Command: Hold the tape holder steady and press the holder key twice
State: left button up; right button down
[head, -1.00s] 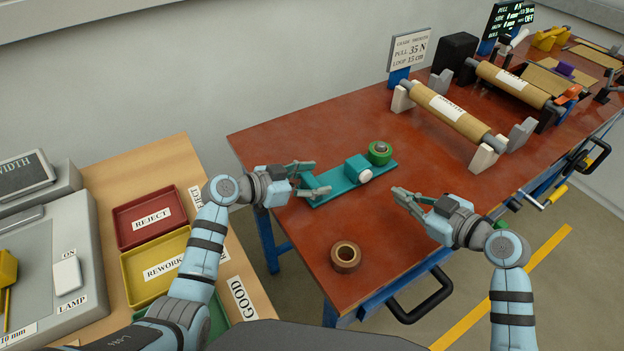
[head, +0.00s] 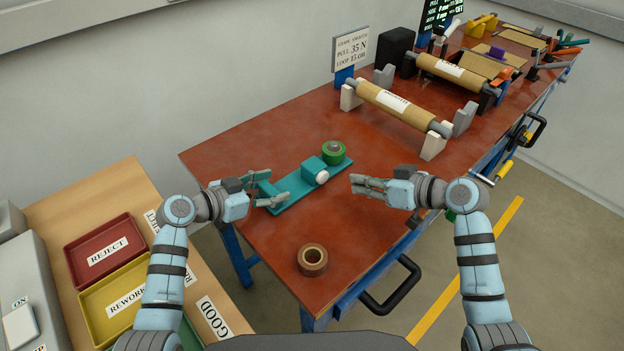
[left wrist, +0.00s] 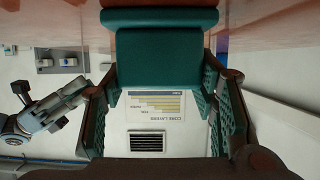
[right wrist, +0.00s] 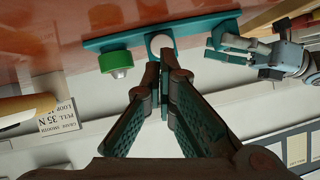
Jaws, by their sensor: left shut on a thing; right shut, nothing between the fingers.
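The tape holder (head: 297,190) is a teal bar with a raised teal block, lying on the red-brown table. A white round key (head: 322,177) sits on the block's side, and a green tape roll (head: 333,152) is at the bar's far end. My left gripper (head: 272,190) is shut on the holder's near end; in the left wrist view the teal bar (left wrist: 158,60) lies between the fingers. My right gripper (head: 354,184) is shut and empty, a little right of the key. In the right wrist view its fingertips (right wrist: 162,66) point at the white key (right wrist: 161,42), apparently just short of it.
A brown tape roll (head: 312,259) lies near the table's front edge. A paper roll (head: 396,104) on white stands is behind the holder. Reject (head: 103,250) and rework trays (head: 120,297) stand at left. The table right of the brown roll is clear.

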aim_at(323, 178)
jog(key=s+f+m+g, duration=0.1)
jog(key=m, duration=0.2)
jog(key=s+f+m+g, duration=0.1)
jog(key=f+m, duration=0.1)
jog(key=s+f+m+g, duration=0.1)
jog(key=m, duration=0.2)
jog(key=shift+s+d+f+m+g+h, duration=0.15)
jog(key=shift+s+m+g+h, duration=0.15)
jog(key=shift+s, duration=0.1)
jog(key=shift+s+f+m, duration=0.1)
jog(key=shift+s+m, duration=0.15)
jog(key=shift+m, duration=0.45)
jog(key=shift+w+a, duration=0.95)
jog(key=shift+w, duration=0.2)
jog(key=shift+w+a, duration=0.9)
jog(key=shift+w, duration=0.25)
jog(key=shift+w+a, duration=0.95)
jog(key=shift+w, duration=0.2)
jog(key=shift+w+a, duration=0.3)
jog(key=shift+w+a, duration=0.25)
jog(key=shift+w, duration=0.05)
jog(key=shift+s+d, duration=0.55)
jog(key=shift+s, duration=0.1)
